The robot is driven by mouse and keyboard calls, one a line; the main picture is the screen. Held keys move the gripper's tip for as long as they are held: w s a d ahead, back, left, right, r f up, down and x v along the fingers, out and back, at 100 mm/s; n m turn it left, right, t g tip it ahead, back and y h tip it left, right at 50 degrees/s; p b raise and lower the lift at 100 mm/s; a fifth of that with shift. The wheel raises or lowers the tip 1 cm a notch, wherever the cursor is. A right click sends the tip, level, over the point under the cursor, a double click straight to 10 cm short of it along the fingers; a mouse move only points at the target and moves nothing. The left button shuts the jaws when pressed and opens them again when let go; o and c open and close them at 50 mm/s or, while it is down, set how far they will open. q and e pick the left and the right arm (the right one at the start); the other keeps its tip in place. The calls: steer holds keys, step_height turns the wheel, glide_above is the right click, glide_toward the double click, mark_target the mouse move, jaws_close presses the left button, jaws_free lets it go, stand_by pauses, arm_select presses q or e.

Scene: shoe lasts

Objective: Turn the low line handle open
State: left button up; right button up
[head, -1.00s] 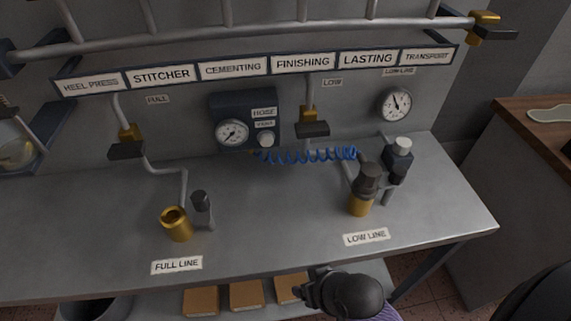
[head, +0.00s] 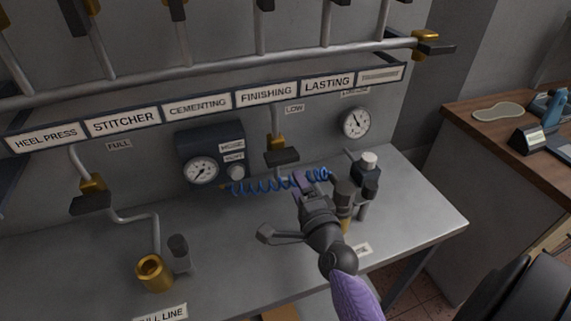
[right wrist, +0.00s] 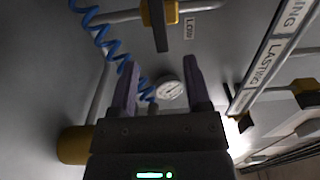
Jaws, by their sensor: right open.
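The low line valve has a yellow body (head: 278,142) on a vertical pipe under the LOW label. Its dark handle (head: 282,157) lies crosswise to that pipe. In the right wrist view the dark handle (right wrist: 160,36) and yellow body (right wrist: 158,12) show at the top, beyond the fingertips. My right gripper (head: 309,180) is open and empty, below and right of the handle in the head view, apart from it. Its two fingers also show spread in the right wrist view (right wrist: 159,63). My left gripper is not in view.
A coiled blue hose (head: 265,186) runs just below the handle, partly behind my right gripper. A dark regulator (head: 367,168) stands right of the gripper. A gauge (head: 355,123) is on the wall. The left full line valve (head: 91,200) is well apart. The bench middle is clear.

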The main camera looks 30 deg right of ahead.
mark_target(284, 163)
steer(key=b+x, duration=0.1)
steer(key=x, duration=0.6)
steer(key=shift+w, duration=0.35)
jaws_close()
